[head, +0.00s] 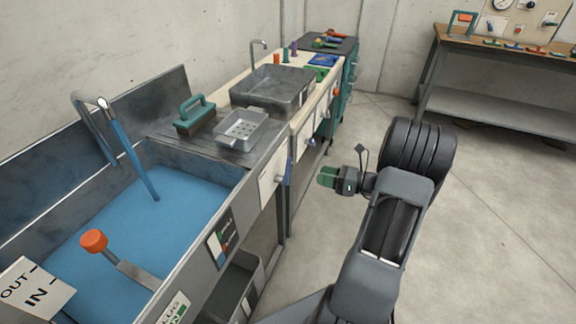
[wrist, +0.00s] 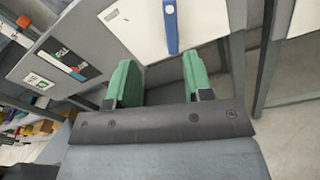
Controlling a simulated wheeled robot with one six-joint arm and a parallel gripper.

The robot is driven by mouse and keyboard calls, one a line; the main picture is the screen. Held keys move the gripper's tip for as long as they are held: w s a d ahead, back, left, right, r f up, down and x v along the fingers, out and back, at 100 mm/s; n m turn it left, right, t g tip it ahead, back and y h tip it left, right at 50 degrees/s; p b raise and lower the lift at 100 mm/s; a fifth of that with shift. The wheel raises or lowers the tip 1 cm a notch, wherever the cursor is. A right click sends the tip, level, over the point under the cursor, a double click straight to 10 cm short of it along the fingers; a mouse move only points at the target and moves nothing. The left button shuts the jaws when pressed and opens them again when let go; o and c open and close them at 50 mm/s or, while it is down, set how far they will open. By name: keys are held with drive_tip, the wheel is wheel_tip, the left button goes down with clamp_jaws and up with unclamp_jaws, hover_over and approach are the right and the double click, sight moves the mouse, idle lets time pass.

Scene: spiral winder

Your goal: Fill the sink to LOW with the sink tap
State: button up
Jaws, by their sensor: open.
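The sink (head: 60,222) at the left holds blue water, and a blue stream (head: 135,165) runs into it from the sink tap's spout (head: 85,112). A blue lever (head: 288,172) is on a white panel (head: 270,178) at the front of the unit. It also shows in the wrist view (wrist: 171,25), hanging down just beyond my green fingers. My gripper (head: 327,177) is open and empty, to the right of the lever and apart from it. A level gauge (head: 221,240) with coloured bands is on the sink front; its exact reading is too small to tell.
An orange-knobbed plug lever (head: 94,241) lies over the sink near an OUT/IN sign (head: 33,287). A green-handled brush (head: 195,116) and grey basket (head: 241,130) rest on the drainboard. A second basin (head: 273,88) stands beyond. The floor at right is clear.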

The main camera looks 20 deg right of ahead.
sight(291, 164)
drive_tip(key=shift+m+t, duration=0.5)
drive_tip(key=x, duration=0.4)
drive_tip(key=b+x, duration=0.1)
drive_tip(key=x, duration=0.3)
drive_tip(key=w+d+x, duration=0.1)
drive_tip(key=x, duration=0.3)
drive_tip(key=shift+w+a+f, duration=0.2)
drive_tip(key=shift+a+f, duration=0.1)
drive_tip(key=shift+f, duration=0.05)
drive_tip(key=shift+c, duration=0.5)
clamp_jaws()
